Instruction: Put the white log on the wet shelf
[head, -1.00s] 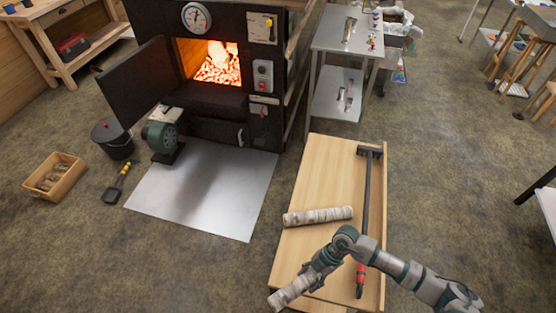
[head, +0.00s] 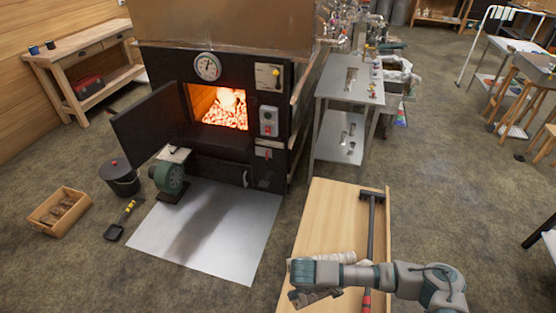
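A whitish bark-covered log (head: 338,257) lies across the light wooden table (head: 330,215) at the lower right of the head view. My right arm and gripper (head: 300,291) cover part of it. My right gripper is over the near part of the table, just in front of this log. Its fingers are small and partly hidden, and I cannot tell whether they hold anything. My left gripper is not in view. No shelf is visibly marked as wet.
A long-handled tool (head: 371,235) lies along the table's right side. The black firebox (head: 222,130) stands open with glowing embers, its door (head: 148,110) swung left. A metal sheet (head: 205,230) covers the floor before it. A steel two-level stand (head: 345,110) is beyond the table.

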